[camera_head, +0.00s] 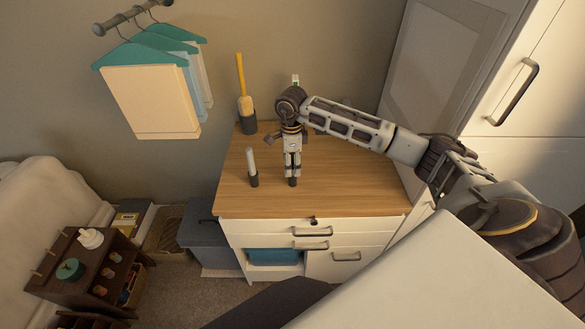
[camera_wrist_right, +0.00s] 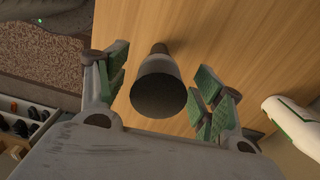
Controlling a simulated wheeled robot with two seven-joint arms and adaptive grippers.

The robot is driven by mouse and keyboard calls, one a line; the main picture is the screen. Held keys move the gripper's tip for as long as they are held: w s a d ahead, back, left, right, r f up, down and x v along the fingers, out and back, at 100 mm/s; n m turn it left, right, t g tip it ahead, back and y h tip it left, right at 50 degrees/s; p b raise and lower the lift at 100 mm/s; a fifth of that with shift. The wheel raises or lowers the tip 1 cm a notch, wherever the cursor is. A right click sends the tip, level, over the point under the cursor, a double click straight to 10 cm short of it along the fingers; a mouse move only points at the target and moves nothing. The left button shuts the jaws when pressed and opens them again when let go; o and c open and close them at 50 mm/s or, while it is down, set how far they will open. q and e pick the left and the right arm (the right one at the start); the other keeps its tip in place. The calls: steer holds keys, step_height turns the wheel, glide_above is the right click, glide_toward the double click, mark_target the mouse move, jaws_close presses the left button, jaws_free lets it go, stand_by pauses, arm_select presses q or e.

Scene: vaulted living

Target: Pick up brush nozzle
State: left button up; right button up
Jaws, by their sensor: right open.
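In the right wrist view a dark grey, tapered piece, apparently the brush nozzle (camera_wrist_right: 158,85), lies between my open fingers. Its wide, dark round end faces the camera and a narrower brown neck shows behind it. My right gripper (camera_wrist_right: 160,92) has green pads on both sides of the piece, with a visible gap on each side. In the head view my right gripper (camera_head: 292,172) points down over the wooden top, and a small dark part of the nozzle (camera_head: 292,182) shows under its fingertips. My left gripper is not in view.
The wooden cabinet top (camera_head: 350,190) is clear at front right. A pale-topped dark item (camera_head: 253,168) stands left of the gripper. A yellow-handled brush (camera_head: 243,90) stands in a dark holder behind. A white, green-striped item (camera_wrist_right: 292,125) lies right in the wrist view.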

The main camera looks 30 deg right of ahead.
steer(key=shift+f, duration=0.45)
steer(key=shift+f+p, duration=0.35)
steer(key=shift+f, duration=0.8)
steer(key=c, duration=1.1)
steer(key=shift+r, duration=0.2)
steer(key=shift+c, duration=0.2)
steer(key=shift+r+b, duration=1)
steer(key=shift+r, duration=3.85)
steer(key=shift+s, duration=0.1)
